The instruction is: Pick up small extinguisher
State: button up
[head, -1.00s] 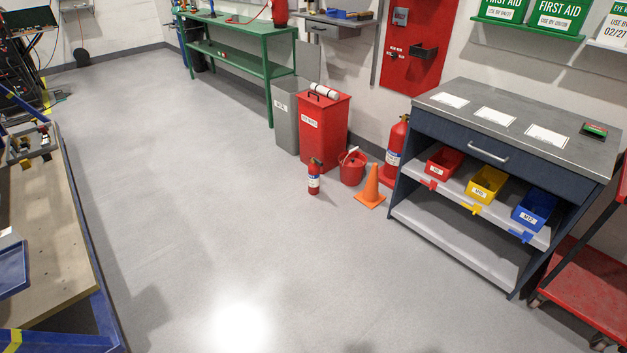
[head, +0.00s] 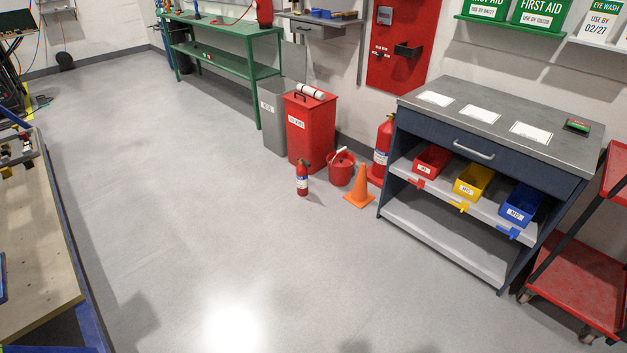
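The small extinguisher (head: 302,178) is a short red cylinder with a white label and a dark top. It stands upright on the grey floor in the head view, in front of the red bin and left of the red bucket. A larger red extinguisher (head: 382,150) stands behind, close to the workbench's left side. My gripper is not in view.
A red bucket (head: 341,170) and an orange cone (head: 359,188) stand right of the small extinguisher. Behind are a red bin (head: 311,130) and a grey bin (head: 276,122). A workbench (head: 400,180) and red cart (head: 580,285) are right. Open floor lies in front.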

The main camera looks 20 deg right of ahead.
aim_at(302, 170)
jog(key=i+z, duration=0.1)
jog(key=i, duration=2.15)
jog(key=i+z, duration=0.15)
jog(key=i, duration=0.95)
jog(key=i+j, duration=0.1)
jog(key=i, duration=1)
jog(key=l+z, duration=0.05)
